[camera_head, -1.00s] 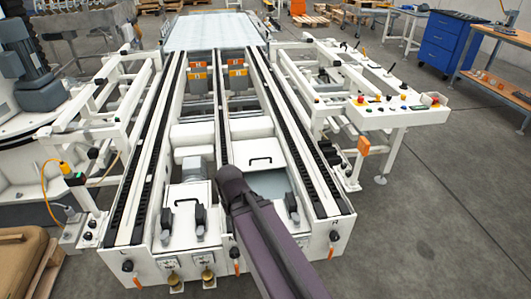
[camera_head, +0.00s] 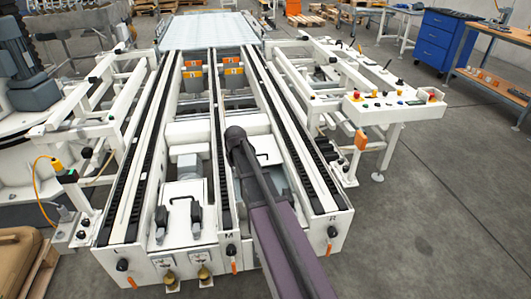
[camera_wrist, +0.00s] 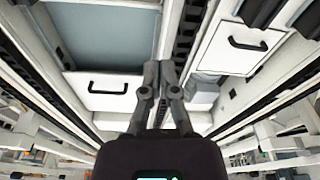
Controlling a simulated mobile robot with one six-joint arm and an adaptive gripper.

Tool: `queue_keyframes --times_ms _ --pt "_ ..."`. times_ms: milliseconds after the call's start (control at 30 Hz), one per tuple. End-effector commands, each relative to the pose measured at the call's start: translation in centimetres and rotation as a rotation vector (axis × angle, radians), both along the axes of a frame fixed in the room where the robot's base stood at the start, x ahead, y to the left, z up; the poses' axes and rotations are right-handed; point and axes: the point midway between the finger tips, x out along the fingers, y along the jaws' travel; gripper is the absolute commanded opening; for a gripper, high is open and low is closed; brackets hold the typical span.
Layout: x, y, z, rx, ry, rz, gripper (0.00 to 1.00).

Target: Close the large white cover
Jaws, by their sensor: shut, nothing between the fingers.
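A large white cover (camera_wrist: 98,98) with a black bar handle (camera_wrist: 108,88) lies at the left in the wrist view. A grey-floored opening (camera_wrist: 105,35) shows beside it, so the cover stands open. In the head view, the cover is in the right-hand bay, partly hidden by my arm. A second white cover (camera_head: 183,190) with a black handle is in the left-hand bay; it also shows at the right in the wrist view (camera_wrist: 238,48). My gripper (camera_wrist: 160,66) is shut and empty, over the rail between the bays, to the right of the large cover's handle in the wrist view.
Black-chained rails (camera_head: 145,150) run along both bays. Dark clamps (camera_head: 196,213) stand at the left bay's front. A control panel (camera_head: 395,103) stands on the right, and motor equipment (camera_head: 35,90) on the left. The floor at the right (camera_head: 440,200) is clear.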

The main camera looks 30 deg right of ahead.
Motion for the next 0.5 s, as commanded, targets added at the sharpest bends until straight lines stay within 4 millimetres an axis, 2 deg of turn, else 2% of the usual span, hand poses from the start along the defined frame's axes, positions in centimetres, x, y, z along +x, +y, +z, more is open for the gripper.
queue_keyframes --times_ms 33,200,400,500 --pt "3.6 -2.2 -0.6 -0.002 -0.017 -0.016 0.0" --pt "11.1 -8.8 -1.4 -0.012 -0.079 -0.059 0.0" --pt "18.5 -16.9 -2.2 -0.027 -0.145 -0.106 0.0" --pt "20.9 -20.2 -2.4 -0.034 -0.169 -0.124 0.0"
